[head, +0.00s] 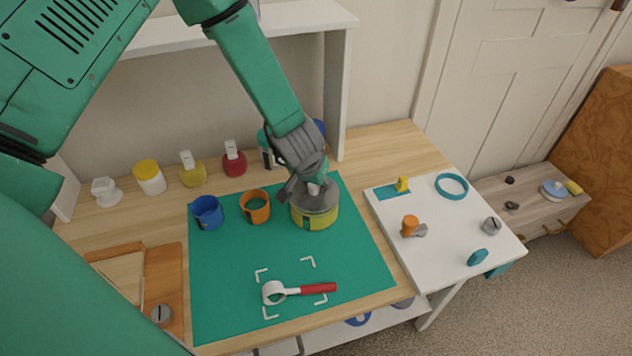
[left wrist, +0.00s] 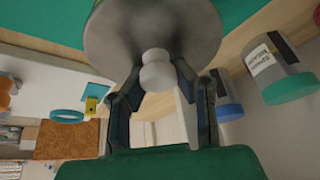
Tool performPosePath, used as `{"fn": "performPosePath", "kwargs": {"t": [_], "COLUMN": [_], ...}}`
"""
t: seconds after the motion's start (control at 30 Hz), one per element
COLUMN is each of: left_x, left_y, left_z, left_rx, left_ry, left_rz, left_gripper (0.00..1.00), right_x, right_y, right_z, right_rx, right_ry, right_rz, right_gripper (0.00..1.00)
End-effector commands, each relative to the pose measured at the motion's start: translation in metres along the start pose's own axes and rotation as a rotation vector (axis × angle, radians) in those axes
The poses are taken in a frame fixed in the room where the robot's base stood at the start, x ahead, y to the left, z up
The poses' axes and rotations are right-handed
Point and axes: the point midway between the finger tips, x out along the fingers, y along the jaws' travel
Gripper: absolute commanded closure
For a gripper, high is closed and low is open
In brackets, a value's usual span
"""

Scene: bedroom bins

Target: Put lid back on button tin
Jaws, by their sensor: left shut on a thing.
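The button tin (head: 313,221) is a round yellow-green tin with a dark label, upright near the back right of the green mat. The grey round lid (head: 318,203) is over its top, roughly level. I cannot tell whether it touches the rim all around. My left gripper (head: 306,187) comes down from above and is shut on the lid's pale knob. In the left wrist view the knob (left wrist: 155,72) sits between the two fingers, and the lid's grey disc (left wrist: 150,30) hides the tin. My right gripper is not in view.
A red-handled magnifier-like tool (head: 312,289) lies in front on the green mat (head: 225,280). Several jars line the back. A white side board (head: 445,215) holds small parts.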

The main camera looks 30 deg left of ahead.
Motion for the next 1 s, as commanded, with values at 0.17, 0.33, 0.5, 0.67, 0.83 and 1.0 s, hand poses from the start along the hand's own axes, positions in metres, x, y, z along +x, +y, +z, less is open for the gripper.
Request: {"fn": "performPosePath", "kwargs": {"t": [0.17, 0.33, 0.5, 0.67, 0.83, 1.0], "left_x": [0.0024, 0.0042, 0.0061, 0.0078, 0.0083, 0.0082], "left_y": [0.0, 0.0001, 0.0002, 0.0003, 0.0002, 0.0003], "left_z": [0.0011, 0.0018, 0.0026, 0.0034, 0.0036, 0.0036], "left_rx": [0.0, 0.001, 0.001, 0.001, 0.001, 0.001], "left_ry": [0.0, 0.0, 0.0, 0.0, 0.0, 0.0], "left_rz": [0.0, 0.0, 0.0, 0.0, 0.0, 0.0], "left_gripper": [1.0, 1.0, 1.0, 1.0, 0.54, 0.54], "right_x": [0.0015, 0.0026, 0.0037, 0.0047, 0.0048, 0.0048], "right_y": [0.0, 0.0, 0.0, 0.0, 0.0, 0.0], "right_z": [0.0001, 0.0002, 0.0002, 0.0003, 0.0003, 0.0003], "right_rx": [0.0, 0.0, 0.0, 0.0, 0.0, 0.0], "right_ry": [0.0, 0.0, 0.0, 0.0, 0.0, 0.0], "right_rz": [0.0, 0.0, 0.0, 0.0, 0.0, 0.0], "right_gripper": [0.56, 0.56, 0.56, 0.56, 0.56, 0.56]}}
